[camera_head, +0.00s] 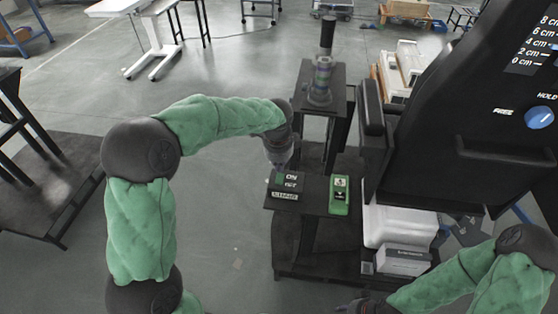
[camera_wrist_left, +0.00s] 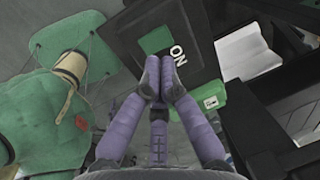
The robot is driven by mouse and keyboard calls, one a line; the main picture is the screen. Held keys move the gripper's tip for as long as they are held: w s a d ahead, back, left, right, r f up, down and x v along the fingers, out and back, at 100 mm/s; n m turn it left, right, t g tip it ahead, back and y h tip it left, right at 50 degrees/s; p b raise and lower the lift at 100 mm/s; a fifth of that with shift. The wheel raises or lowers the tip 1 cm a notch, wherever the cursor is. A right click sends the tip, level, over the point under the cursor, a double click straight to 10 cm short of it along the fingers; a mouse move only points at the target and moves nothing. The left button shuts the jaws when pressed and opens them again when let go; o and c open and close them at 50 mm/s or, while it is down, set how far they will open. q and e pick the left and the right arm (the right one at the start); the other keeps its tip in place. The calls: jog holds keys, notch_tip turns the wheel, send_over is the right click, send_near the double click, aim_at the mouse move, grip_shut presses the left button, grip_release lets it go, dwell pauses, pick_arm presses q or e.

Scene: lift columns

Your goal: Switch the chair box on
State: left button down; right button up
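The chair box (camera_head: 286,196) is a small dark box with a green patch and white lettering, on a dark stand left of the big black chair. In the left wrist view a green square (camera_wrist_left: 157,38) with white "ON" lettering shows on it. My left gripper (camera_head: 281,163) is just above the box's far edge in the head view. In the left wrist view its purple fingertips (camera_wrist_left: 160,80) are together, empty, close to the ON lettering; whether they touch the box I cannot tell. My right gripper (camera_head: 354,306) is partly cut off at the bottom edge, its fingers unclear.
A green device (camera_head: 340,196) lies on the stand right of the box. The black chair (camera_head: 470,120) with a blue knob (camera_head: 539,117) rises at the right. A dark pedestal (camera_head: 336,85) carries a grey cylinder (camera_head: 320,80) behind. Open floor lies to the left.

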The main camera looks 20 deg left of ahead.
aim_at(280, 177)
pick_arm(q)
jog(key=shift+w+f+b, duration=0.2)
jog(key=shift+f+b, duration=0.2)
jog(key=shift+f, duration=0.7)
jog(key=shift+w+f+b, duration=0.15)
jog(key=shift+f+b, duration=0.25)
jog(key=shift+f, duration=0.65)
